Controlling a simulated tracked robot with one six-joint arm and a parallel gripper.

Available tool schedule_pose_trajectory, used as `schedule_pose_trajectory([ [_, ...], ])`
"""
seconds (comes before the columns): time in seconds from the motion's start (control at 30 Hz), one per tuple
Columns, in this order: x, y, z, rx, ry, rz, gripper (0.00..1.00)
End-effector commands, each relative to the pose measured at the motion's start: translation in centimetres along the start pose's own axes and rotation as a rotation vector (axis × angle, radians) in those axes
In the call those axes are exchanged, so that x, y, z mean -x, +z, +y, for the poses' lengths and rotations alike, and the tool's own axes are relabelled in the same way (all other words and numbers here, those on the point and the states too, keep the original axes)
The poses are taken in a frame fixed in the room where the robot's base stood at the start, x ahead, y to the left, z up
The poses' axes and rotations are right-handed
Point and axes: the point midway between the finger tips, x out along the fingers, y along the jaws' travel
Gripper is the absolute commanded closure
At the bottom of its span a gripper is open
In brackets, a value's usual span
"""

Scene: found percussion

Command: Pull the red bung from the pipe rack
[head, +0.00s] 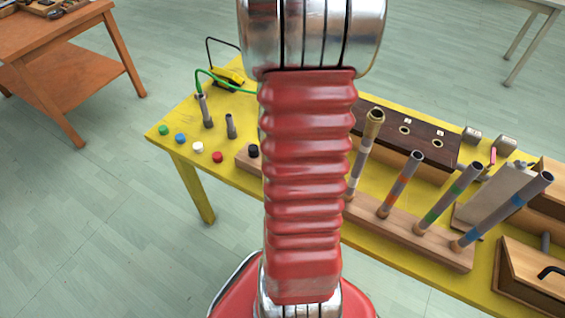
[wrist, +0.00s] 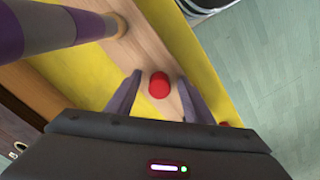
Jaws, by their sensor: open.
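The wooden pipe rack (head: 420,240) lies along the yellow table, holding several upright pipes with coloured bands. My own arm hides its middle part in the head view. In the wrist view, the red bung (wrist: 158,88) sits on the rack's wood (wrist: 150,50), with its round red top showing. My gripper (wrist: 160,75) is open, with one finger on each side of the bung. I see gaps between the bung and both fingers. The bung and my gripper are hidden behind my arm in the head view. A thick purple-banded pipe (wrist: 60,33) rises close by on the left.
On the yellow table (head: 232,190) lie green (head: 163,130), blue (head: 180,138), white (head: 198,147) and red (head: 217,156) caps. A black bung (head: 253,150) is at the rack's left end. A dark box with holes (head: 430,135) stands behind the pipes.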

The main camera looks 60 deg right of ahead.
Motion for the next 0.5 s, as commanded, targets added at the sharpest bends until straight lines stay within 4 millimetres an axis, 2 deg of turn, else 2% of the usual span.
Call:
schedule_pose_trajectory([
  [0.27, -0.13, -0.02, -0.01, 0.0, 0.0, 0.001, 0.53],
  [0.5, -0.11, -0.02, -0.02, 0.001, 0.0, 0.001, 0.68],
])
